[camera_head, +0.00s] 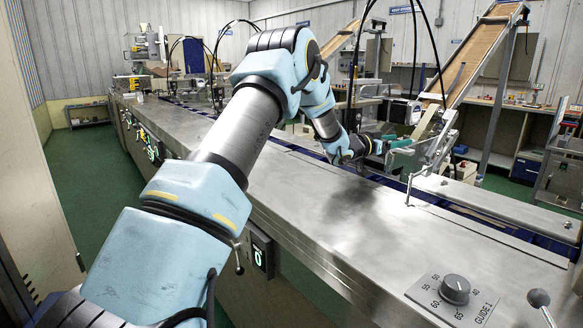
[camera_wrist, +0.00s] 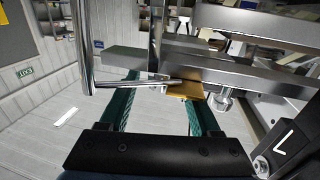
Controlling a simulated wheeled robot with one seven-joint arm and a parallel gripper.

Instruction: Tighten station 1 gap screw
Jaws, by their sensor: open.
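My gripper (camera_head: 398,145) is at the station's metal mechanism (camera_head: 438,140) on the far side of the steel bench in the head view. In the wrist view, my gripper (camera_wrist: 160,88) has its two green fingers apart. A thin steel rod (camera_wrist: 135,83) runs across the space between them and joins a thicker upright bar (camera_wrist: 84,40) at left. A brass-coloured piece (camera_wrist: 185,90) lies near the right fingertip, beneath metal bars. A small round metal knob (camera_wrist: 224,101) is right of that finger. I cannot tell which of these parts is the gap screw, or whether the fingers touch anything.
The steel bench top (camera_head: 300,205) is broad and mostly clear. A guide dial (camera_head: 455,289) and a black ball-ended lever (camera_head: 539,298) are at front right. A thin upright post (camera_head: 408,190) stands near the station. A sloping wooden chute (camera_head: 478,55) rises behind it.

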